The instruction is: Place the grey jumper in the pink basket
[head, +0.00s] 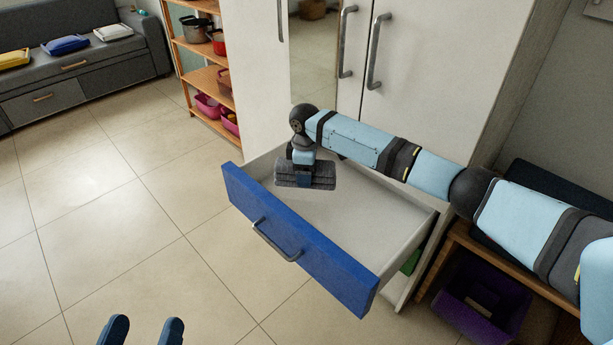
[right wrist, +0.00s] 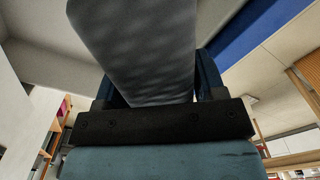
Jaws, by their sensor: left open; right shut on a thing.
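The grey jumper (head: 323,174) is a folded dark grey bundle over the open drawer. My right gripper (head: 304,179) is shut on it; I cannot tell whether it touches the drawer floor. In the right wrist view the jumper (right wrist: 140,45) sits between the two fingers of this gripper (right wrist: 155,82). Pink baskets stand on the wooden shelf unit at the back: one basket (head: 207,105) and another (head: 230,122) partly hidden by the cabinet. My left gripper (head: 141,330) is open and empty at the bottom left, above the floor.
The blue-fronted drawer (head: 290,240) is pulled out from the white cabinet (head: 420,70). The wooden shelf unit (head: 205,78) also holds pots. A purple basket (head: 470,312) stands under a bench at right. A grey sofa (head: 75,55) holds folded clothes. The tiled floor at left is clear.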

